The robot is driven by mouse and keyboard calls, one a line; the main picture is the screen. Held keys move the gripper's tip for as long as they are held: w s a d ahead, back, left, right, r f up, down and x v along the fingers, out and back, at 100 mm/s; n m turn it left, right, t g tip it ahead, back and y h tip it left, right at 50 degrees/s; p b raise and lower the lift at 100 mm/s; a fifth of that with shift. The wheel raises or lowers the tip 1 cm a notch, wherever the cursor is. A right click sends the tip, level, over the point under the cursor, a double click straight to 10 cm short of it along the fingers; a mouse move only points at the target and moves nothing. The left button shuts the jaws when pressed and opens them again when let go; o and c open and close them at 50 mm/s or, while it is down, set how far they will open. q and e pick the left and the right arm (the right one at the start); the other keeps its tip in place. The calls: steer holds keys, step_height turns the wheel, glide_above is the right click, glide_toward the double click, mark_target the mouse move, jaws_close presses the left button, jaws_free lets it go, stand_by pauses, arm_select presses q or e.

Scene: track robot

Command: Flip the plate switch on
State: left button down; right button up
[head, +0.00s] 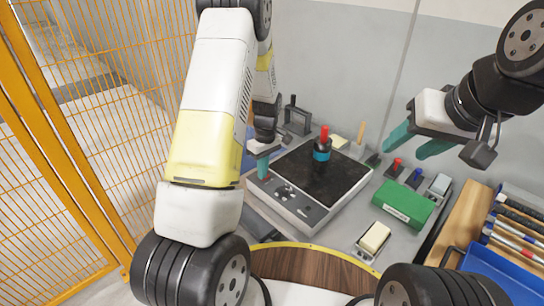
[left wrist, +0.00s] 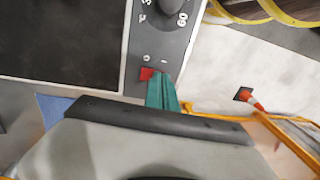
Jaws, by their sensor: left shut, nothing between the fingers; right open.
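The hot plate has a black top (head: 315,178) and a grey front panel (head: 292,203) with knobs. In the left wrist view, the red switch (left wrist: 147,74) sits on the panel below small O and I marks, beside a dark knob (left wrist: 172,12). My left gripper (left wrist: 163,92) is shut and empty, its teal tips right beside the switch's right side; I cannot tell whether they touch it. In the head view the left gripper (head: 263,167) is at the panel's left end, and the switch cannot be made out. My right gripper (head: 416,146) is open, away to the right.
A green box (head: 403,205), a yellow block (head: 375,237) and red (head: 395,167) and blue (head: 415,178) buttons are to the right. Pens lie by a blue tray (head: 490,277). A yellow fence (head: 110,120) stands left.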

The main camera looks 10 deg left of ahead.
arm_select(q)
steer(key=shift+s+f, duration=0.15)
steer(key=shift+f, duration=0.05)
steer(key=shift+w+d+r, duration=0.15)
steer(key=shift+w+d, duration=0.3)
steer(key=shift+w, duration=0.3)
steer(key=shift+r, duration=0.15)
step_height(320, 180, up, 8)
steer(key=shift+w+d+f, duration=0.15)
steer(key=shift+w+f, duration=0.05)
steer(key=shift+w, duration=0.05)
